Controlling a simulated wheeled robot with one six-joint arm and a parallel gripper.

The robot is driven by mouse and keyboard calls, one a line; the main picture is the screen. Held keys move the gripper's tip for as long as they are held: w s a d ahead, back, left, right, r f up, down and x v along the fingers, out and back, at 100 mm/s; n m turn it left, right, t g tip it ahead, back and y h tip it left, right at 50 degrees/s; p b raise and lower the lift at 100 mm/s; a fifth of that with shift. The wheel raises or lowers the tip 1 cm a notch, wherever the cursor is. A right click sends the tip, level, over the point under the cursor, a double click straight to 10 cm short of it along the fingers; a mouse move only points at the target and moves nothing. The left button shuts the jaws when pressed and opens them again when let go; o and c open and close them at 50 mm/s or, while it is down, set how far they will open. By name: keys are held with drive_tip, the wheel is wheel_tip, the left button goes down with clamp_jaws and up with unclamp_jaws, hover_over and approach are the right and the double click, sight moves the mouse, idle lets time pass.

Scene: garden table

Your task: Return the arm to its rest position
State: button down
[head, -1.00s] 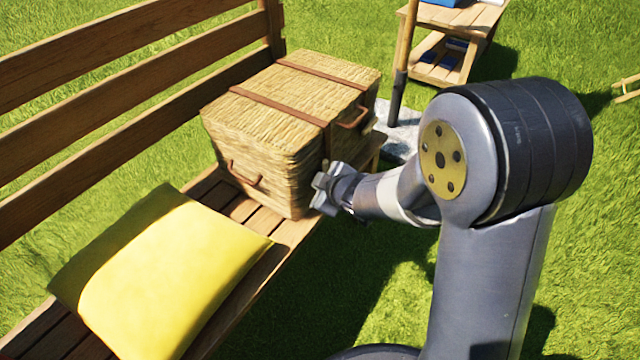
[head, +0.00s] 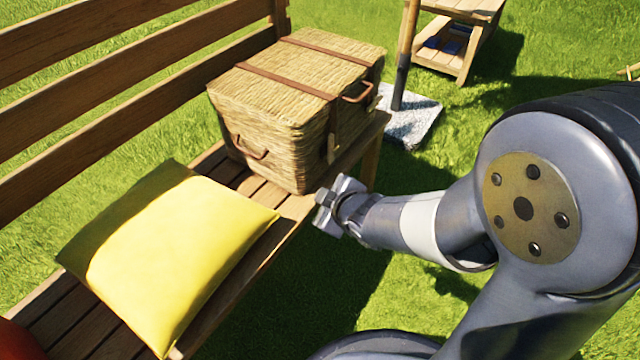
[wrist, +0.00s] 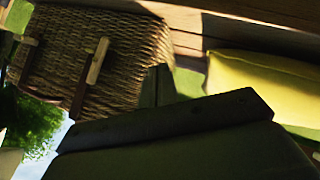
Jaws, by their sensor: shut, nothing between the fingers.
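My gripper (head: 326,211) is shut and empty in the head view. It is in front of the wooden bench (head: 262,238), just off its front edge, low and right of the wicker basket's near corner. A gap shows between my gripper and the basket. In the wrist view my gripper's dark fingers (wrist: 157,86) are together, with the basket behind them.
The closed wicker basket (head: 285,98) with brown straps sits on the bench. A yellow cushion (head: 170,255) lies left of my gripper and also shows in the wrist view (wrist: 262,82). A pale stone base (head: 412,122) and wooden shelf stand behind. Open grass lies around.

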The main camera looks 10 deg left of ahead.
drive_tip(key=shift+s+d, duration=0.25)
drive_tip(key=shift+s, duration=0.3)
